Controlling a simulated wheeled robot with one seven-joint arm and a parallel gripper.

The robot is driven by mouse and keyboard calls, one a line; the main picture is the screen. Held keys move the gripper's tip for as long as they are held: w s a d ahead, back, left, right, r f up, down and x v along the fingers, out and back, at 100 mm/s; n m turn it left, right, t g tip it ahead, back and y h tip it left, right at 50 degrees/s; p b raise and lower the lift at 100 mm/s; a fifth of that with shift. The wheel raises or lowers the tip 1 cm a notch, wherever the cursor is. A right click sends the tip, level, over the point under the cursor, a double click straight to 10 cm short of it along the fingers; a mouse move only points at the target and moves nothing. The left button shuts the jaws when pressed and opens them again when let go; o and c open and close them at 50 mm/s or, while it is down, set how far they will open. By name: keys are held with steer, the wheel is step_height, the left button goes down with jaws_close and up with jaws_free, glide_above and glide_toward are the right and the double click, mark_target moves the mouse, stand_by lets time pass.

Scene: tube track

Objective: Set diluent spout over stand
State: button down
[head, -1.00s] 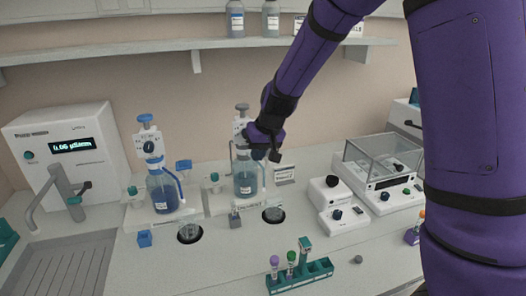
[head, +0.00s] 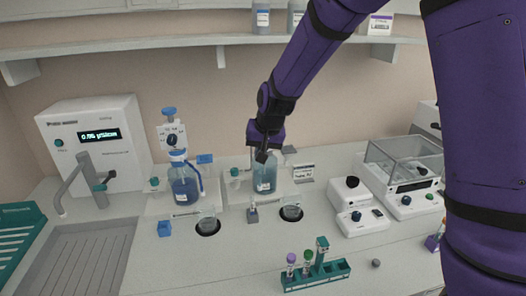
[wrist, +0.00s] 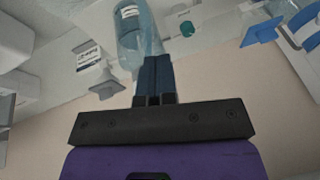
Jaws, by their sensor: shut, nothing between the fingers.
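Two dispenser bottles of blue liquid stand at the back of the bench. The left bottle (head: 186,186) has a blue-topped pump head (head: 172,134) and a blue spout tube. The right bottle (head: 264,176) shows below my gripper (head: 262,154); its pump head and spout are hidden by my gripper and arm. The bottle also shows in the wrist view (wrist: 130,25), just beyond the fingertips (wrist: 154,62), which are together and empty. I cannot tell whether they touch it. Beakers sit in dark round stands, one before the left bottle (head: 207,228) and one before the right (head: 291,213). Bottle labels are unreadable.
A small grey block (head: 252,214) and a blue block (head: 165,229) stand in front of the bottles. A teal tube rack (head: 318,277) is at the front. A shelf (head: 200,46) runs above.

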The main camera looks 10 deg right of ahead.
steer(key=shift+w+d, duration=0.5)
steer(key=shift+d, duration=0.15)
steer(key=d+v, duration=0.1)
steer(key=v, duration=1.2)
steer(key=shift+r, duration=0.25)
